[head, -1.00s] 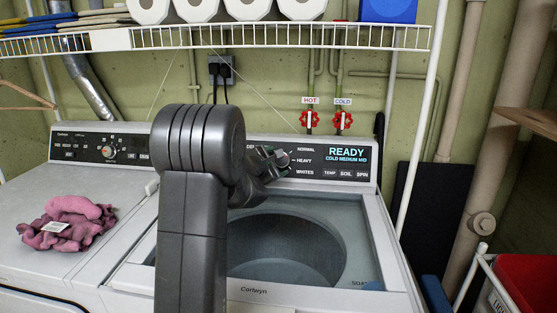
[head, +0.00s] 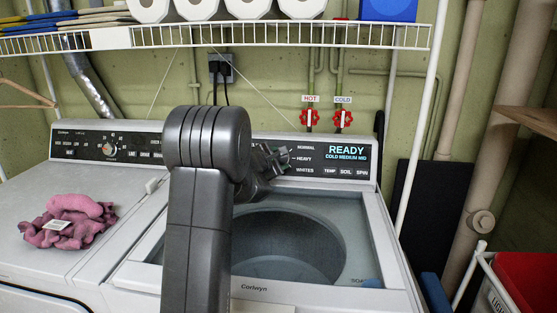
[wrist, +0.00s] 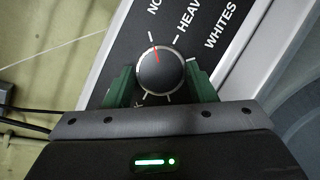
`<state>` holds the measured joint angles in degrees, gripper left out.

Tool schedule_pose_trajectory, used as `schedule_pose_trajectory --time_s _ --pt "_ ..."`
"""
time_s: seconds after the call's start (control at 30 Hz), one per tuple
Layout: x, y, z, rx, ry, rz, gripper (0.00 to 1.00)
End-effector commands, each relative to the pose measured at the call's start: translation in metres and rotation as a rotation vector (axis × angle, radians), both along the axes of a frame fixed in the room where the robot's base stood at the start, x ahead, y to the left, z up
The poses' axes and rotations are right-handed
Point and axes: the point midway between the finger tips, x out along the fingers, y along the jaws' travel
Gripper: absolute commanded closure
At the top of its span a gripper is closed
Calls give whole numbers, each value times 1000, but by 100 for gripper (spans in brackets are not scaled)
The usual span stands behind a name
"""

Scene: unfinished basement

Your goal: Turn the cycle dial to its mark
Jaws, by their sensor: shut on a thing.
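The cycle dial (wrist: 160,75) is a round dark knob with a pale rim and a red pointer line, seen in the wrist view. Its red line points up and slightly left in that view, close to the tick nearest the cut-off "NO…" label. The HEAVY tick lies to the right of the line. My gripper (wrist: 160,86) has its green fingers on opposite sides of the dial, shut on it. In the head view my gripper (head: 275,158) is at the washer's control panel (head: 303,171), and the dial is hidden there.
Below the panel is the washer's glass lid (head: 345,225). Pink cloths (head: 68,222) lie on the left machine. A wire shelf (head: 290,37) runs above, with red HOT and COLD valves (head: 326,119) beneath it.

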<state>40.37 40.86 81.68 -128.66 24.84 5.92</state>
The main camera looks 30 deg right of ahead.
Motion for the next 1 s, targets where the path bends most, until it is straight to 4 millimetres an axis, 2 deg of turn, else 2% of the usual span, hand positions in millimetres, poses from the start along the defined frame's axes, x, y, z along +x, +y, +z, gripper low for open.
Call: schedule_pose_trajectory --time_s 0.27,1.0 --pt "1 0 0 74 -63 -43 72" --pt "2 -1 6 466 -389 -269 72"
